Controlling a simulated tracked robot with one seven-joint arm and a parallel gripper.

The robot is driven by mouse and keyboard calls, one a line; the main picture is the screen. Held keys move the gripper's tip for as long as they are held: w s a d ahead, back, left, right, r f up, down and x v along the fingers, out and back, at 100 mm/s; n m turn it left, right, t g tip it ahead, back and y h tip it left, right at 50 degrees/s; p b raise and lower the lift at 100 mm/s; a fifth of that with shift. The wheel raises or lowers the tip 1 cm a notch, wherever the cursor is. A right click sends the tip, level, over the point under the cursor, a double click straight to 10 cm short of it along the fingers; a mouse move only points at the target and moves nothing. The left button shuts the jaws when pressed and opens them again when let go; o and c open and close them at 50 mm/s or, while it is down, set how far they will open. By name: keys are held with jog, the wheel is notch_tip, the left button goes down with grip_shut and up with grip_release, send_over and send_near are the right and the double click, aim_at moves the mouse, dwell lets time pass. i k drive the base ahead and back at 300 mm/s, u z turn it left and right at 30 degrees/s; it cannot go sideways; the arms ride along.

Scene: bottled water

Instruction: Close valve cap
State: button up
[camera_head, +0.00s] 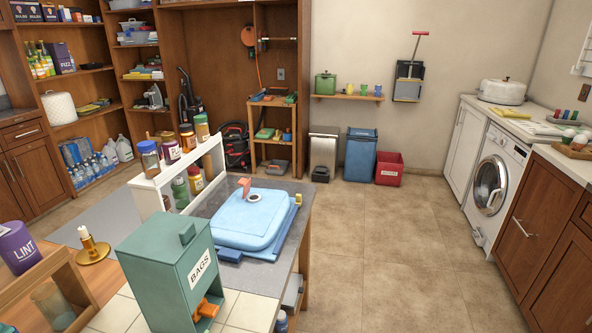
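A light blue, flat, rounded container (247,220) lies on the grey top of the counter in the middle of the view. On its top is a white round valve ring (254,197) with a dark centre. A small salmon-pink flap (244,187), which looks like the valve cap, stands up at the left of the ring and does not cover it. My gripper is not in view.
A green box marked BAGS (167,265) with an orange spout stands in front of the container. A white rack (150,195) of jars stands behind left. A brass holder (92,245) and a purple LINT tub (18,247) are at the left. The tiled floor (400,240) to the right is clear.

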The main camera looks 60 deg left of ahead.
aim_at(245, 183)
jog(key=z, duration=0.35)
jog(key=i, duration=0.3)
jog(key=u, duration=2.5)
jog(key=i, duration=1.65)
jog(key=z, duration=0.2)
jog(key=k, duration=0.9)
jog(key=u, duration=0.2)
